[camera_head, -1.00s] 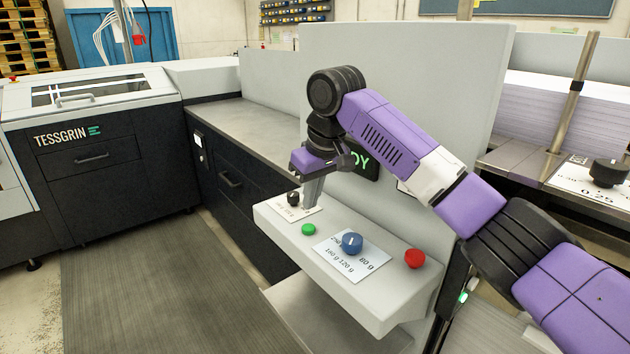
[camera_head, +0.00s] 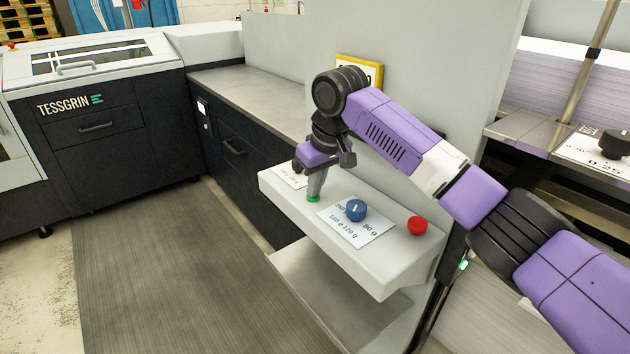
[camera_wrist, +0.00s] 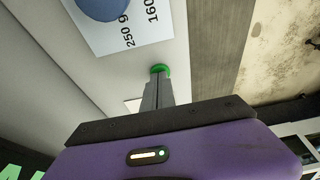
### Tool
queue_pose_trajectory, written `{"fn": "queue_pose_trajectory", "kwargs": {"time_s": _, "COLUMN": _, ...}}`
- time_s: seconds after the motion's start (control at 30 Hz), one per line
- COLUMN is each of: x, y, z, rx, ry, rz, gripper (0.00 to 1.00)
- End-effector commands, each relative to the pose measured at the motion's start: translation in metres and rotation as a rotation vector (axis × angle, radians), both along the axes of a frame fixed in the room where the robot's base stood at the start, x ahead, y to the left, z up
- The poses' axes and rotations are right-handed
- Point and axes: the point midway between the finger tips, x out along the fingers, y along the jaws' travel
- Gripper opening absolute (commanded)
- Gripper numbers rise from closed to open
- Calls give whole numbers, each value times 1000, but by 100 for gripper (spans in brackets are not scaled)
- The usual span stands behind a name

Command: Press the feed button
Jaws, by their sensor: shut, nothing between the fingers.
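The green button (camera_head: 313,198) sits on the pale control shelf (camera_head: 380,279), left of the blue knob. It also shows in the wrist view (camera_wrist: 160,69), just beyond my fingertips. My gripper (camera_head: 315,193) is shut and empty, pointing down with its tips over the green button and partly covering it. In the wrist view the closed fingers (camera_wrist: 157,84) overlap the button's near edge. I cannot tell whether they touch it or stand just above it. No lettering for the button is readable.
A blue knob (camera_head: 355,210) stands on a white label card (camera_head: 340,233) with paper weights. A red button (camera_head: 417,225) is at the shelf's right. Another card (camera_head: 291,178) is partly hidden behind my gripper. The upright panel (camera_head: 430,60) rises behind my arm.

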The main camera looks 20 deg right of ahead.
Motion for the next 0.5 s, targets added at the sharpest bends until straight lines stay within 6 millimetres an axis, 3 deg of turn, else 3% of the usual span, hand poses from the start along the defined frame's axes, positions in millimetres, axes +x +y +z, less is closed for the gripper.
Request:
{"fn": "queue_pose_trajectory", "kwargs": {"time_s": 0.2, "x": -1, "y": 1, "z": -15, "rx": -1, "ry": 8, "rz": -2, "gripper": 0}}
{"fn": "queue_pose_trajectory", "kwargs": {"time_s": 0.5, "x": -2, "y": 0, "z": -18, "rx": -4, "ry": 13, "rz": -2, "gripper": 0}}
